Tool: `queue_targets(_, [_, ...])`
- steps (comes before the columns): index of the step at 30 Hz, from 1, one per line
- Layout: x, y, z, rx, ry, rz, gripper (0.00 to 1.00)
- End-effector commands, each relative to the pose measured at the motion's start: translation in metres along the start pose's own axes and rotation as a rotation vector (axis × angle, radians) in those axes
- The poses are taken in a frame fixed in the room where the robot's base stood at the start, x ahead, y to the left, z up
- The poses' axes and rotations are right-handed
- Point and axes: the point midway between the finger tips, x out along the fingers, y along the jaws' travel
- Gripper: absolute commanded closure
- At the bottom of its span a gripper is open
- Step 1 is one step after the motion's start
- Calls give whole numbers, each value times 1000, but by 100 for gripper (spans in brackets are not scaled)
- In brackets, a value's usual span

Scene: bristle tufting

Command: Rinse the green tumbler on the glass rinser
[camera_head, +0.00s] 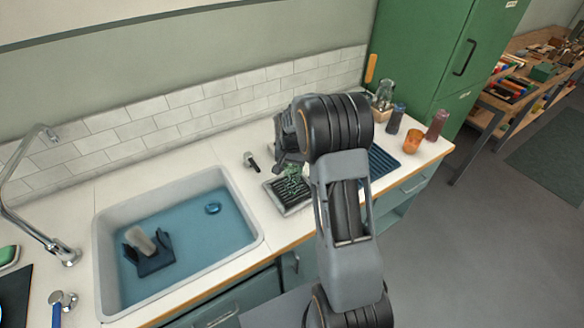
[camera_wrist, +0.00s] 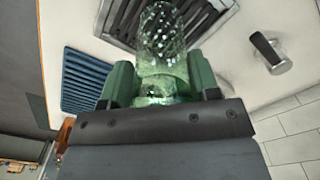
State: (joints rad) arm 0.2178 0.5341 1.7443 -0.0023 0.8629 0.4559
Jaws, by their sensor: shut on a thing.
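The green tumbler (camera_wrist: 162,45) is see-through with a dimpled pattern. My gripper (camera_wrist: 160,80) is shut on it, with a green-padded finger on each side. In the head view the green tumbler (camera_head: 291,184) shows partly below my gripper, over the glass rinser (camera_head: 287,207), a dark slatted grate in a metal tray. The glass rinser (camera_wrist: 118,17) also shows behind the tumbler in the wrist view. I cannot tell whether the tumbler touches the grate. My arm hides part of the rinser and most of the gripper in the head view.
A sink (camera_head: 250,240) lies left of the rinser, with a tall faucet (camera_head: 40,190). A small black-and-metal fitting (camera_head: 251,161) stands behind the rinser. A blue ribbed mat (camera_head: 382,162), an orange cup (camera_head: 413,141) and dark tumblers (camera_head: 396,118) are to the right.

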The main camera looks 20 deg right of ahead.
Motion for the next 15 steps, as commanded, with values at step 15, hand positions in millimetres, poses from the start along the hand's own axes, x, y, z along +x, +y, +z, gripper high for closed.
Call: queue_targets(15, [-46, 0, 0, 0, 1, -1, 71])
